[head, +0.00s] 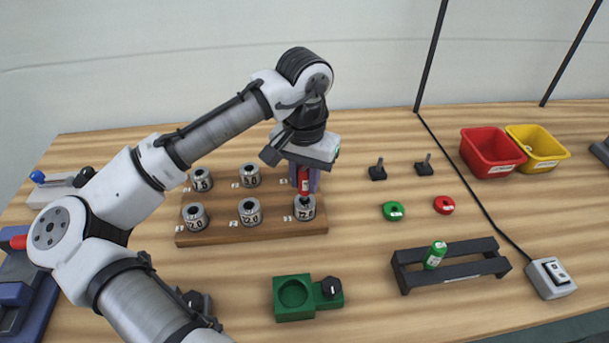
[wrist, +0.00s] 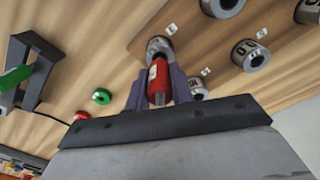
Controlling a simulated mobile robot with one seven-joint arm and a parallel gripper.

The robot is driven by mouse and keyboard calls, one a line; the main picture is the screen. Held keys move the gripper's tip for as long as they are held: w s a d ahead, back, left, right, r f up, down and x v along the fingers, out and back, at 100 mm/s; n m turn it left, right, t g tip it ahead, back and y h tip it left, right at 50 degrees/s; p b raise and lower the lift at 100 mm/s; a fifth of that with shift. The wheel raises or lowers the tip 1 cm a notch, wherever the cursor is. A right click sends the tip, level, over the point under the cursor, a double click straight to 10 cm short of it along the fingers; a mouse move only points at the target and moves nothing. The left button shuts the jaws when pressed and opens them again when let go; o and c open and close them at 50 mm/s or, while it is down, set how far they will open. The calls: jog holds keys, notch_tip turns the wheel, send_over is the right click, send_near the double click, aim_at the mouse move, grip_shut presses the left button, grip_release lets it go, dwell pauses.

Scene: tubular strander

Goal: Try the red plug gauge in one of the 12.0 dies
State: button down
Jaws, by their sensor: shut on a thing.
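The red plug gauge (head: 304,182) is upright in my gripper (head: 304,172), which is shut on it. Its lower end is at the top of the front-right die (head: 306,212), a grey ring that appears marked 12.0. I cannot tell whether the tip is in the bore. In the wrist view the red gauge (wrist: 158,80) lies between the fingers, with that die (wrist: 160,47) just beyond it. Front-middle (head: 250,212) and front-left (head: 194,217) dies also appear marked 12.0. A back-row die (head: 250,176) reads about 5.0; my gripper hides the back-right place.
The dies stand on a wooden board (head: 230,236). A black rack (head: 470,268) holds a green gauge (head: 435,256). Green (head: 393,211) and red (head: 444,205) rings lie right of the board. A green fixture (head: 292,299) stands in front; red (head: 490,152) and yellow (head: 540,148) bins stand back right.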

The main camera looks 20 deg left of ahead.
aim_at(304, 168)
jog(key=shift+f, duration=0.4)
jog(key=shift+r+p, duration=0.45)
jog(key=shift+r, duration=0.05)
dwell(1.0)
jog(key=shift+p, duration=0.75)
dwell(1.3)
jog(key=shift+f+b, duration=0.3)
jog(key=shift+f, duration=0.25)
dwell(0.4)
jog(key=shift+r, duration=0.15)
dwell(0.8)
jog(key=shift+r+p, duration=2.6)
jog(key=shift+r, duration=0.1)
